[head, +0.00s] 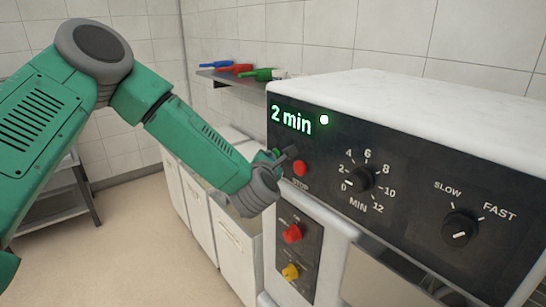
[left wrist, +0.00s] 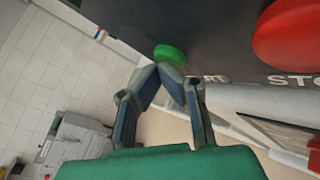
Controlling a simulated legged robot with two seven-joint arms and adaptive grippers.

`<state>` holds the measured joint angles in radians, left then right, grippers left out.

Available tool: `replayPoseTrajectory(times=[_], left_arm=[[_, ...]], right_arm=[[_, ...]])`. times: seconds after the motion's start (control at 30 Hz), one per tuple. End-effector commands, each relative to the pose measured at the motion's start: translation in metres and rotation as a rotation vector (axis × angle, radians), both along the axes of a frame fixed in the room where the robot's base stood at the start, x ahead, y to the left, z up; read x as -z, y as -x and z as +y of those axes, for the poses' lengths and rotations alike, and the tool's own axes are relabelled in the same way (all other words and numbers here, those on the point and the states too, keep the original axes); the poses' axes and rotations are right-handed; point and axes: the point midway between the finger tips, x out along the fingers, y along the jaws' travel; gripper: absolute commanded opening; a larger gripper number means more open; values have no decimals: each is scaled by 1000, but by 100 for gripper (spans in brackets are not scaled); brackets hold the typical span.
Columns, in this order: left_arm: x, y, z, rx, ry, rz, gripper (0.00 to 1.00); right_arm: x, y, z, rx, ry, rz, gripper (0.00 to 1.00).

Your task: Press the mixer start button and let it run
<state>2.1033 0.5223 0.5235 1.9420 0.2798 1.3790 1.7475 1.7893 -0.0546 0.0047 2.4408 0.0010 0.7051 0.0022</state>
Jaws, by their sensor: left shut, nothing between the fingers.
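The mixer's control panel (head: 400,160) is black, with a lit green "2 min" display (head: 291,120) and a lit round light (head: 324,119) beside it. In the left wrist view the green start button (left wrist: 168,52) is directly at the fingertips of my left gripper (left wrist: 163,70); they seem to touch it, though how far it is pressed I cannot tell. In the head view my left gripper (head: 285,157) is shut and empty at the panel's left end, mostly covering that button. The red stop button (head: 300,168) is just right of it and also shows large in the wrist view (left wrist: 290,35). My right gripper is out of view.
The time knob (head: 361,180) and the speed knob (head: 460,227) are to the right on the panel. A lower panel has a red knob (head: 292,233) and a yellow knob (head: 290,271). White cabinets (head: 215,225) stand to the left, and bottles (head: 235,68) lie on a wall shelf.

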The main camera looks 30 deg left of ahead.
Motion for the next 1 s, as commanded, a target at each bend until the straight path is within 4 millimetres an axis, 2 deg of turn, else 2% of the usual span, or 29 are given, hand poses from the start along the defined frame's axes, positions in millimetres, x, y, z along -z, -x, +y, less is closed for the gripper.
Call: replayPoseTrajectory(times=[0.23,0.6,0.87,1.0], left_arm=[[0,2,1,0,-1,-1,0],[1,16,9,-1,1,-1,0],[0,16,10,-1,0,-1,0],[1,24,13,-2,1,0,0]], right_arm=[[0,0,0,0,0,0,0],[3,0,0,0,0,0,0],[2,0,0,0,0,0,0],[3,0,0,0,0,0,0]])
